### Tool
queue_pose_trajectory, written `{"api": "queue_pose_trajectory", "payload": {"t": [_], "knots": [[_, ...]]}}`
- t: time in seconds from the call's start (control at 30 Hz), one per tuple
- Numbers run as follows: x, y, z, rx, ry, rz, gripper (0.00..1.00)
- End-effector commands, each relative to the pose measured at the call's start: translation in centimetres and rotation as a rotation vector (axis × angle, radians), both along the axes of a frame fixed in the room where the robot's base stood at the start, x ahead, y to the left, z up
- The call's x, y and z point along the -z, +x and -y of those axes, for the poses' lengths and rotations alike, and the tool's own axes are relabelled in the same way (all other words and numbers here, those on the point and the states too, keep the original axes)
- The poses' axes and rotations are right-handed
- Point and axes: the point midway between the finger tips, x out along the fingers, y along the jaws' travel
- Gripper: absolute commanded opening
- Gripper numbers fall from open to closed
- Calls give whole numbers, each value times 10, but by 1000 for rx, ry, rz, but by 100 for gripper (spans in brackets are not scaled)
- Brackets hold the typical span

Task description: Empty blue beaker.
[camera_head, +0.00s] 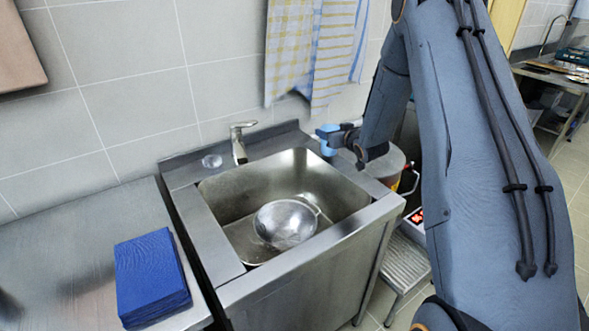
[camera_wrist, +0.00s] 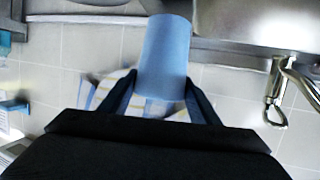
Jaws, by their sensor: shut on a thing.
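The blue beaker (camera_head: 328,140) is held up above the back right part of the sink in the head view. My gripper (camera_head: 338,134) is shut on it. In the wrist view the blue beaker (camera_wrist: 166,55) sits between the two dark fingers of my gripper (camera_wrist: 160,98). Its inside is hidden, so I cannot tell whether it holds anything. The steel sink (camera_head: 345,200) stands below, with a round metal strainer (camera_head: 286,223) in its basin.
A tap (camera_head: 241,143) rises at the sink's back edge, and a small clear dish (camera_head: 212,161) sits left of it. A stack of blue cloths (camera_head: 152,277) lies on the left counter. Towels (camera_head: 318,45) hang behind the beaker. A large pot (camera_head: 386,165) stands right of the sink.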

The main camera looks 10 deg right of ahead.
Motion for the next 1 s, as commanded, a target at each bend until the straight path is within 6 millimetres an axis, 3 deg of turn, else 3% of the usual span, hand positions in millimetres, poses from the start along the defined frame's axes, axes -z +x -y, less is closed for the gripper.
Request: {"api": "queue_pose_trajectory", "payload": {"t": [0.57, 0.87, 1.0], "knots": [[-2, -1, -5, -6, -40, 10, 34], [-8, -5, -19, -6, -184, 44, 34], [0, -6, -28, -8, -274, 64, 34]]}}
